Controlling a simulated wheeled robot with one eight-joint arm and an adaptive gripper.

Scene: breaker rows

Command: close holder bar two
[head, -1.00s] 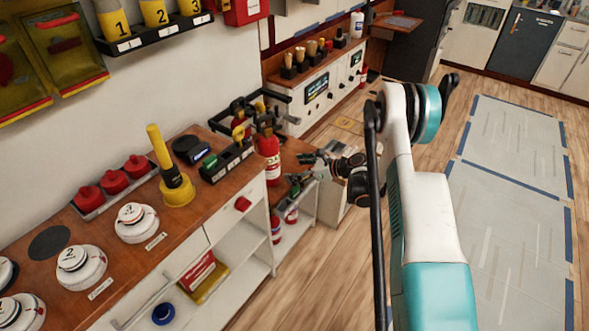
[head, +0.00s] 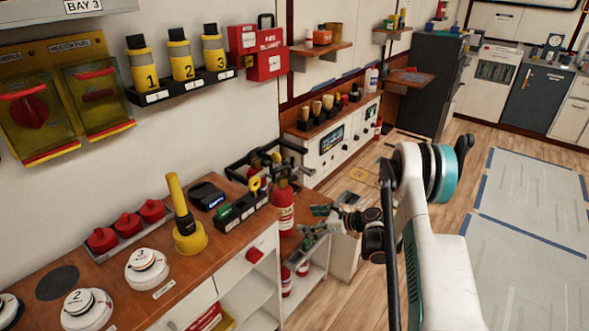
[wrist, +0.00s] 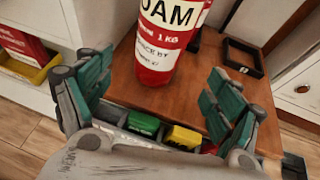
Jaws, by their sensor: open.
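A black holder frame with bars (head: 294,146) stands behind the worktop at its far end, around red extinguishers. Which bar is number two, and whether each bar is shut, I cannot tell. A red extinguisher with a white label (head: 284,212) stands at the end of the worktop. A red extinguisher labelled FOAM (wrist: 157,48) is large in the wrist view, upright on a brown wooden surface. My gripper (head: 314,224) is right of the extinguisher in the head view. In the wrist view my gripper (wrist: 165,88) is open with nothing between its fingers. No holder bar is clear there.
The wooden worktop (head: 100,282) carries white discs, red knobs and a yellow-handled tool (head: 184,218). A tray with green and yellow items (wrist: 160,130) lies low between my fingers in the wrist view. Open floor (head: 330,285) lies right of the cabinet.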

